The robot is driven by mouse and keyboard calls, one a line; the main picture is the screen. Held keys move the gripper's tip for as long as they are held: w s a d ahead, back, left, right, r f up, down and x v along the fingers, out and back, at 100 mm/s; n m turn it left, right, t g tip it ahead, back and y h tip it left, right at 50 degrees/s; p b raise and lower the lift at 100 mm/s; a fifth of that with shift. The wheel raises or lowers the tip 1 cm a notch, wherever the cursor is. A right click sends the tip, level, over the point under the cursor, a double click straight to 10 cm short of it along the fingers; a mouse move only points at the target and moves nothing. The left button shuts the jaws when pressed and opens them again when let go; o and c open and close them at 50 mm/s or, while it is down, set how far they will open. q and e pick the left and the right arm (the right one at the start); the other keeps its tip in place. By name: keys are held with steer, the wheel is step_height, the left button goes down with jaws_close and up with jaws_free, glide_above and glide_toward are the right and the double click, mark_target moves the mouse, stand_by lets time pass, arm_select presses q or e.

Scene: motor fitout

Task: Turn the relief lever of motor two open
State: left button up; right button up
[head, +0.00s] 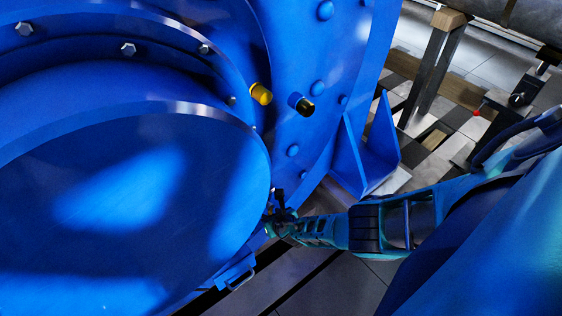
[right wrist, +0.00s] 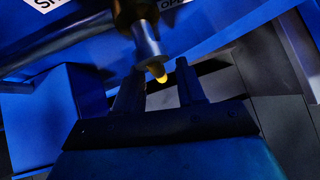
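A large blue motor (head: 130,210) fills the left of the head view; no number shows on it. In the right wrist view a dark metal lever with a yellow tip (right wrist: 157,72) hangs down from the top, in front of a blue face. My right gripper (head: 277,214) reaches in from the right to the motor's lower right edge. In the right wrist view its two fingers (right wrist: 158,68) stand apart, with the lever's tip between them in the picture. I see no clear contact. The lever's base is out of frame. My left gripper is not in view.
A yellow-capped fitting (head: 260,94) and a dark fitting (head: 301,104) stick out of the motor. A blue bracket (head: 366,155) stands close above my right forearm.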

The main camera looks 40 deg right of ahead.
steer(key=p+v, duration=0.5)
steer(key=v, duration=0.5)
steer(key=shift+s+r+p, duration=0.3)
stand_by(0.4)
